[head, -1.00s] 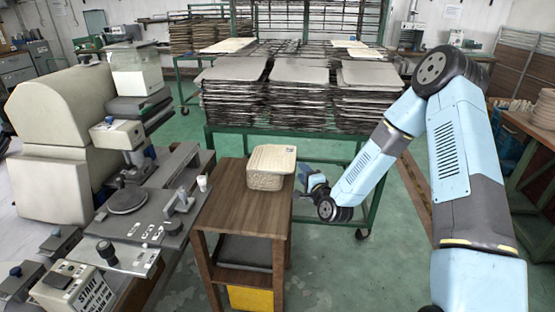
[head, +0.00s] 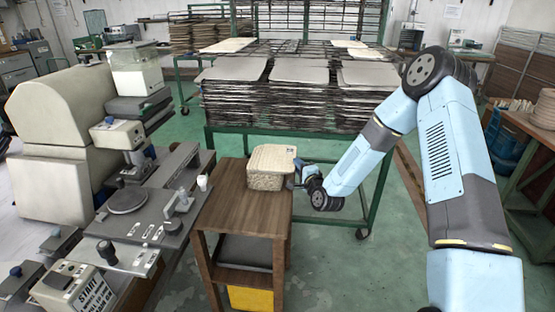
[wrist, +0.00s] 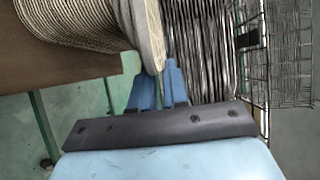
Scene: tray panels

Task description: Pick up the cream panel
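The cream panel (head: 274,155) lies on top of a stack of thin panels on the small wooden stand (head: 225,197) in the head view. In the wrist view its pale edge (wrist: 150,30) runs down beside the layered stack at upper left. My gripper (head: 293,178) is at the right side of the stack in the head view, close to the panel's edge. In the wrist view its two blue fingers (wrist: 158,72) are apart, with the panel's edge at or just beyond the gap between the tips. I cannot tell whether they touch it.
A green rack (head: 290,135) full of stacked grey panels stands behind the stand. A machine with a round plate (head: 127,200) is at the left, close to the stand. Open green floor (head: 330,270) lies to the right of the stand.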

